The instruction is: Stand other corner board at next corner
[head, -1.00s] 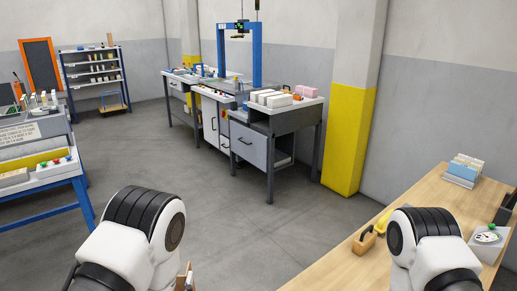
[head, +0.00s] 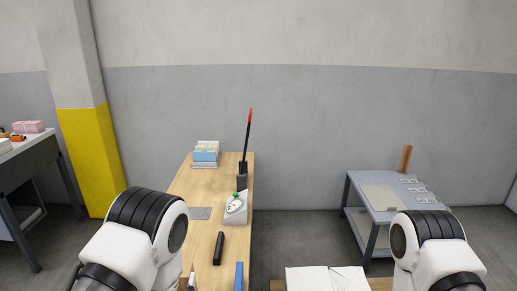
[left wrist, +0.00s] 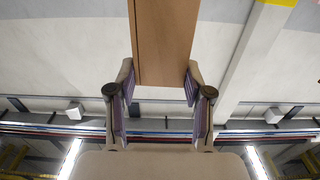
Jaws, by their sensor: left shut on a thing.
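My left gripper (left wrist: 160,80) is shut on a brown corner board (left wrist: 165,35) in the left wrist view. The board sits between both fingers and runs out of the top of that picture. In the head view the left arm hides most of this gripper at the bottom edge. Another brown corner board (head: 406,157) stands upright at a back corner of a low grey stand (head: 380,200) on the right. My right gripper is out of view; only its arm shows.
A wooden bench (head: 195,235) ahead carries a stack of cards (head: 205,153), a scale (head: 236,208) and a dark handle-like item (head: 218,248). White paper (head: 325,279) lies at the bottom. A yellow-based pillar (head: 90,160) stands left. Floor shows between bench and stand.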

